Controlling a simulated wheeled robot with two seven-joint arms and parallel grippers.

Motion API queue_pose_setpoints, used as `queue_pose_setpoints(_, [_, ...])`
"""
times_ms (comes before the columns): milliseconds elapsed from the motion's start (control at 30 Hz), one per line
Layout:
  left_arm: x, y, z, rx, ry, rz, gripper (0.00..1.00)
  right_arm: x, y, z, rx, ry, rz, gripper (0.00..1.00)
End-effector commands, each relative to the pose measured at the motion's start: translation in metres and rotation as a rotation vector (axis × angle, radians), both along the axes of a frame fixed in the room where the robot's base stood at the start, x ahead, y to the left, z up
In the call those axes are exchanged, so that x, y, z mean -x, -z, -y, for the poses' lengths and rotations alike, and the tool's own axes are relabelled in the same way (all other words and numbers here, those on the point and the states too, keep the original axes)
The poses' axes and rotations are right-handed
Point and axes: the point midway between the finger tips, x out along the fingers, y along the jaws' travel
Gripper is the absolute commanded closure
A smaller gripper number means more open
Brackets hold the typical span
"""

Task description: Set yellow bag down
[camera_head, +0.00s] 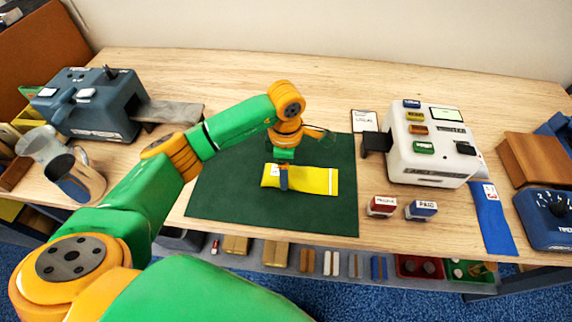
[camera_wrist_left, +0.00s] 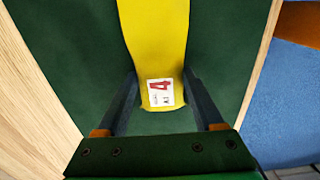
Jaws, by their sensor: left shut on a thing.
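The yellow bag (camera_head: 312,180) lies flat or nearly flat over the dark green mat (camera_head: 225,196) in the head view. It is long, with a white stripe near its right end. My left gripper (camera_head: 283,178) is over its left part, pointing down, and is shut on the bag. In the left wrist view the yellow bag (camera_wrist_left: 156,45) runs away between the two fingers of my left gripper (camera_wrist_left: 160,95), its near end showing a white label with a red 4. I cannot tell whether the bag touches the mat. My right gripper is out of view.
A white machine (camera_head: 430,146) with coloured labels stands right of the mat. Two stamps, red (camera_head: 381,206) and blue (camera_head: 421,209), stand before it. A blue bag (camera_head: 493,218) lies farther right. A dark grey machine (camera_head: 92,104) and a metal jug (camera_head: 77,178) stand left.

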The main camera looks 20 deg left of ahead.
Motion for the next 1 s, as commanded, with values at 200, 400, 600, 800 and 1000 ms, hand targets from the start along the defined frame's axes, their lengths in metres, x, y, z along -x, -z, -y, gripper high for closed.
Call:
queue_pose_setpoints(200, [0.0,0.004,0.0,0.001,0.0,0.001,0.89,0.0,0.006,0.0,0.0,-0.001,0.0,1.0])
queue_pose_setpoints(400, [0.0,0.003,0.001,0.001,0.0,0.0,0.01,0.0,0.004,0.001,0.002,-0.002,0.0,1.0])
queue_pose_setpoints(600, [0.0,0.002,0.001,0.001,0.0,0.0,0.01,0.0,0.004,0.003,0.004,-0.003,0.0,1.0])
queue_pose_setpoints(800, [-0.002,-0.017,0.001,0.002,0.001,0.007,0.01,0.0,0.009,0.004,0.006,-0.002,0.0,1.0])
queue_pose_setpoints(1000, [-0.001,-0.073,0.001,0.002,0.002,0.009,0.01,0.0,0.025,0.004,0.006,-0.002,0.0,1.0])
